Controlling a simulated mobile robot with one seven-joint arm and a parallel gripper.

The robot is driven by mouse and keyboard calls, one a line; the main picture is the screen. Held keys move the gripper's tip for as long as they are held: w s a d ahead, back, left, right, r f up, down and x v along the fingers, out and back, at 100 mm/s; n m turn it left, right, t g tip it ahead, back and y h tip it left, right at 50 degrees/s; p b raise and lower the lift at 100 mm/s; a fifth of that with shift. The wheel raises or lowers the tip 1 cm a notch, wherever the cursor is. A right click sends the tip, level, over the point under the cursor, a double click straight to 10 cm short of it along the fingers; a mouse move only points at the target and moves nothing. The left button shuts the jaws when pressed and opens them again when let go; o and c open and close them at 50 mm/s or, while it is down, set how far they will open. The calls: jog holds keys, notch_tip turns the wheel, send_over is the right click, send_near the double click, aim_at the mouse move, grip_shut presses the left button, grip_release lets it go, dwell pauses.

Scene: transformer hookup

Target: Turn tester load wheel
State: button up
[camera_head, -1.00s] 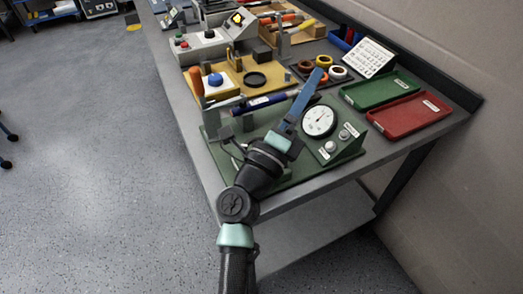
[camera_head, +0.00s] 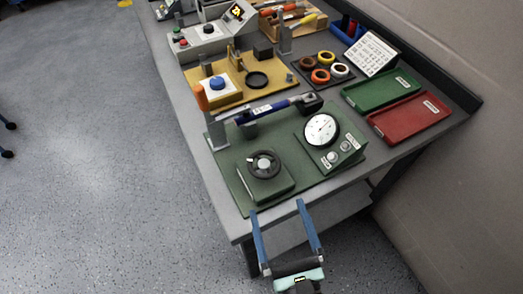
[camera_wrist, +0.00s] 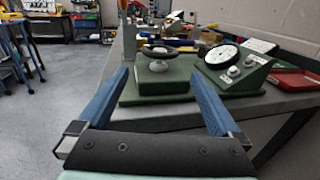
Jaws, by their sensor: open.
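The tester's black load wheel (camera_head: 264,164) sits on a green block on the green base plate (camera_head: 226,168) at the near end of the bench. In the wrist view the wheel (camera_wrist: 158,50) stands on a pale hub, ahead of and between my fingers. The round white dial gauge (camera_head: 321,129) is on a sloped green box to the wheel's right, and the gauge (camera_wrist: 221,56) also shows in the wrist view. My gripper (camera_head: 281,207) has two blue fingers spread wide. It is open and empty, just off the bench's near edge, apart from the wheel.
A blue torque wrench (camera_head: 266,107) lies across supports behind the wheel. A green tray (camera_head: 381,89) and a red tray (camera_head: 408,117) lie at the right. A yellow fixture board (camera_head: 215,97) is farther back. Open floor lies left of the bench.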

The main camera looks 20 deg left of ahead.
aim_at(260, 152)
jog(key=p+x, duration=0.1)
jog(key=x, duration=1.1)
jog(key=shift+p, duration=0.3)
jog(key=c, duration=1.1)
